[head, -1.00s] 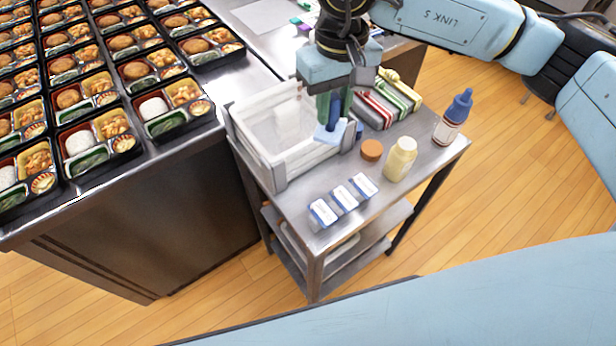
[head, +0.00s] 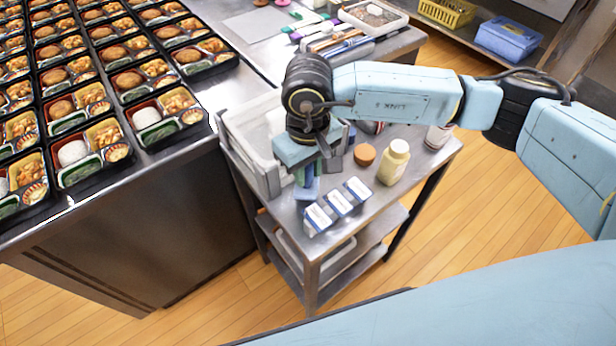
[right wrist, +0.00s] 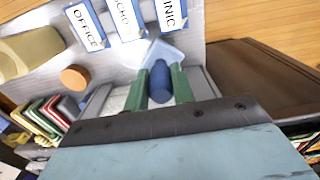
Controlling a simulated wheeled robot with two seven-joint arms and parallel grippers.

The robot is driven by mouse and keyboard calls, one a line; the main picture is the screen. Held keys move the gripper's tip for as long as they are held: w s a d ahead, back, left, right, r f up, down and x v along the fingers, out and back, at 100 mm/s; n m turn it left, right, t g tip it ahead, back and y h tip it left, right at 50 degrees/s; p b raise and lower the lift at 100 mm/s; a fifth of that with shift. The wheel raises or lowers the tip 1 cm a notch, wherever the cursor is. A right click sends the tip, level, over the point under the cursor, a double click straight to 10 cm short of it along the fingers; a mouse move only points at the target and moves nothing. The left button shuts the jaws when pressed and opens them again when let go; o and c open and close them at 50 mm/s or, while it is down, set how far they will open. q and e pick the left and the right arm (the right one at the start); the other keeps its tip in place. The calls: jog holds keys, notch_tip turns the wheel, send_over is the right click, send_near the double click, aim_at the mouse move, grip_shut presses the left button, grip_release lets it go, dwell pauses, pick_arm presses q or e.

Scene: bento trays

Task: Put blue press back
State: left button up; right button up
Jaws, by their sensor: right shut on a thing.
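The blue press (head: 306,193) has a dark blue handle and a pale blue plate. My right gripper (head: 306,171) is shut on its handle and holds it with the plate down, by the front side of the white bin (head: 262,175) on the steel cart. In the right wrist view the handle (right wrist: 160,88) sits between my green fingers, and the plate (right wrist: 172,54) lies close to the labelled boxes. I cannot tell whether the plate touches the cart top. My left gripper is not in view.
Three white-and-blue labelled boxes (head: 339,203) stand at the cart's front, just right of the press. An orange round lid (head: 365,154) and a cream bottle (head: 393,163) stand behind them. Bento trays (head: 165,117) fill the counter at left.

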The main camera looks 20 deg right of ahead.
aim_at(308, 183)
jog(key=shift+f, duration=1.55)
jog(key=shift+f, duration=0.15)
jog(key=o, duration=1)
notch_tip(308, 183, up, 12)
jog(key=shift+r, duration=0.2)
